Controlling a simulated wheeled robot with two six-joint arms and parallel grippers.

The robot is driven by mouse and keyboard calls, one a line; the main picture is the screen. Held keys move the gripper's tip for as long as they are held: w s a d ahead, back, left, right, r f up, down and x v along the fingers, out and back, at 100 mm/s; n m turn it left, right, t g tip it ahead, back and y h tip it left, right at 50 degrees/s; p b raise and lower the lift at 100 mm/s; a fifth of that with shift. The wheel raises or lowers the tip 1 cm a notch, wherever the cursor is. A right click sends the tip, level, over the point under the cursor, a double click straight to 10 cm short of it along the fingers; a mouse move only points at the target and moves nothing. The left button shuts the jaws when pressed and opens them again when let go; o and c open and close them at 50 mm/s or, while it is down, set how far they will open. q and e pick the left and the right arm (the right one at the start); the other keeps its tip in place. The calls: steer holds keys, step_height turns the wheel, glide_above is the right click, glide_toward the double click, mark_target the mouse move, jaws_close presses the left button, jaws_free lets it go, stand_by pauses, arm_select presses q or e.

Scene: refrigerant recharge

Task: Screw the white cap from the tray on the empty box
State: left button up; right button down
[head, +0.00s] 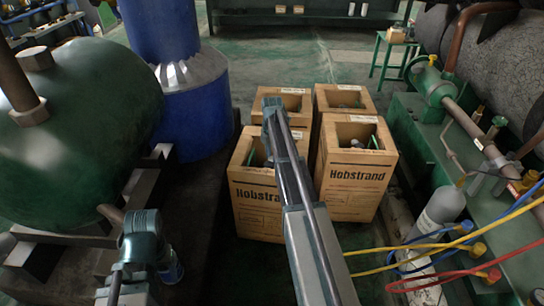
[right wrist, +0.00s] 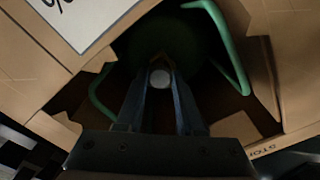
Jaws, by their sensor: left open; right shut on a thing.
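Several cardboard boxes stand together on the floor in the head view; the front left box (head: 257,205) has my right arm over it. In the right wrist view my right gripper (right wrist: 160,82) reaches into a box (right wrist: 270,75) holding a dark green cylinder (right wrist: 190,35) with green handles (right wrist: 232,60). Its fingers are shut on a round white cap (right wrist: 160,77). I cannot tell whether the cap touches the cylinder's valve. My left gripper (head: 150,255) is at the lower left, away from the boxes, its fingers hardly visible. I cannot make out the tray.
A grey cylinder (head: 440,212) with yellow, blue and red hoses stands at the right beside green machinery (head: 435,85). A large green tank (head: 80,115) and a blue column (head: 190,105) stand at the left. Open floor lies behind the boxes.

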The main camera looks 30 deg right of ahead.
steer(key=shift+m, duration=1.8)
steer(key=m, duration=0.3)
steer(key=shift+m, duration=0.3)
steer(key=shift+m, duration=1.8)
